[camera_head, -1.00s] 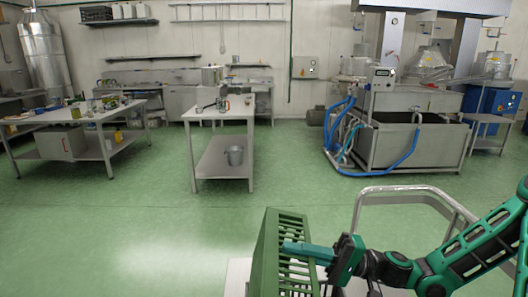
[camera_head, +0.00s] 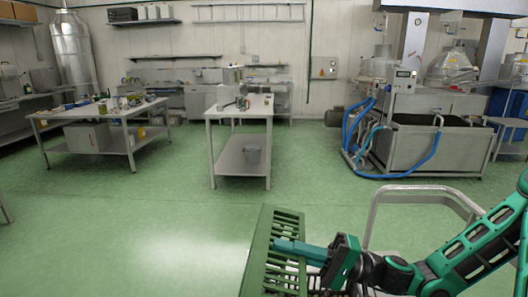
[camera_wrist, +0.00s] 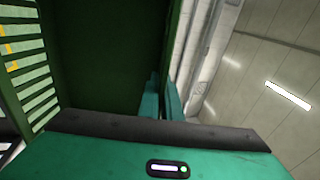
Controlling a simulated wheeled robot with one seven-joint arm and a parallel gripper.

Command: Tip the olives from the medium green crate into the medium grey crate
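The green crate (camera_head: 262,252) is at the bottom centre of the head view, steeply tilted with a slatted side showing. My gripper (camera_head: 290,247) is closed on its wall. In the wrist view, the two fingers (camera_wrist: 161,105) sit on either side of the crate's rim, and the crate's dark green inside (camera_wrist: 100,55) shows no olives in the visible part. Small dark brownish bits, which look like olives (camera_head: 318,291), show below the gripper at the bottom edge. The grey crate cannot be made out clearly; the area under the green crate is mostly cut off or hidden.
A curved metal rail (camera_head: 420,190) stands just behind my arm. A narrow steel table (camera_head: 240,108) and a cluttered table (camera_head: 100,112) stand further back. A steel tank (camera_head: 415,148) with blue hoses is at the right. The green floor between is clear.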

